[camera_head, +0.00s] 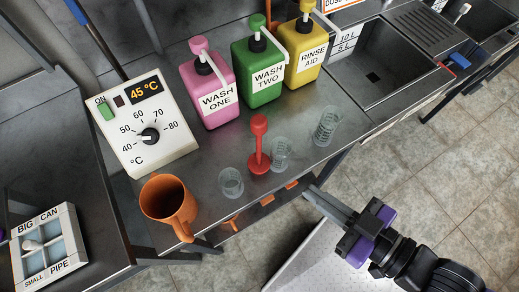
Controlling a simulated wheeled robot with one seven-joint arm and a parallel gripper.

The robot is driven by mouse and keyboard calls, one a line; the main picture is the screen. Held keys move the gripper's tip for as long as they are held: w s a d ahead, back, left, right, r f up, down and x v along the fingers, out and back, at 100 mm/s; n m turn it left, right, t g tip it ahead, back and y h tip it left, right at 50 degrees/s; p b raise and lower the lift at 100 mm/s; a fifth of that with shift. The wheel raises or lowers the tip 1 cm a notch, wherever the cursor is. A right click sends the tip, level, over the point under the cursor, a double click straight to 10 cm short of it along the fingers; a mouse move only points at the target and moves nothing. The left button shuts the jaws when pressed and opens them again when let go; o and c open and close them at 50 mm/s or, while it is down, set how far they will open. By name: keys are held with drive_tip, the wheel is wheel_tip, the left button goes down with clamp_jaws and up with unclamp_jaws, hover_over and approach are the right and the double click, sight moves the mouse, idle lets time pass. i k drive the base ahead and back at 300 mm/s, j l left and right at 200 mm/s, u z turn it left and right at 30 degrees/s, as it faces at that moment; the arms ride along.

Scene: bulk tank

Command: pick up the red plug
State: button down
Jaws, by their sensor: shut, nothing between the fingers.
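The red plug (259,147) stands upright on the steel counter, with a round knob on top, a thin stem and a wider base. A clear measuring cup stands close by its right side, and another stands to its left. My gripper (312,194) is at the lower right, beyond the counter's front edge, pointing up and left. Its fingers are shut and empty. It is apart from the plug, to the plug's lower right.
Clear cups (231,182), (281,154) and (327,127) stand near the front edge. An orange jug (169,204) is left. Pink (209,92), green (262,73) and yellow (305,52) bottles stand behind, beside a dial box (147,120). A sink (381,60) is right.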

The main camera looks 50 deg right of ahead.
sight(258, 163)
drive_tip(key=j, duration=0.75)
drive_tip(key=k+j, duration=0.1)
drive_tip(key=j, duration=1.35)
drive_tip(key=k+z, duration=0.05)
